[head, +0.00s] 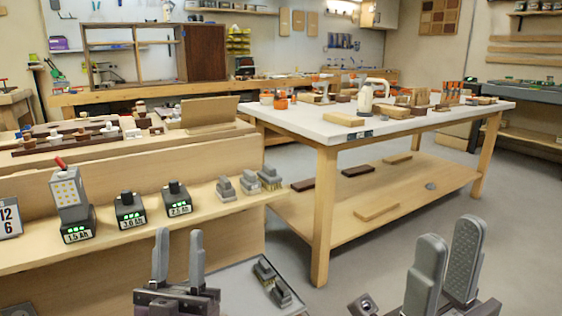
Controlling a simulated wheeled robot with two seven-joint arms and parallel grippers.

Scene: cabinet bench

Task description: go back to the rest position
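My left gripper (178,245) is at the bottom left of the head view, in front of the bench shelf. Its two grey fingers point up and stand apart with nothing between them. My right gripper (450,238) is at the bottom right, over the grey floor. Its two fingers are raised and tilted, with a narrow gap and nothing seen between them. Neither gripper is seen touching anything.
A wooden bench shelf (150,216) at left holds batteries, including one marked 1.5 Ah (77,224), and grey brushes (249,183). A low grey tray (233,289) with brushes lies near my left gripper. A white-topped table (290,118) stands behind. Grey floor is clear at right.

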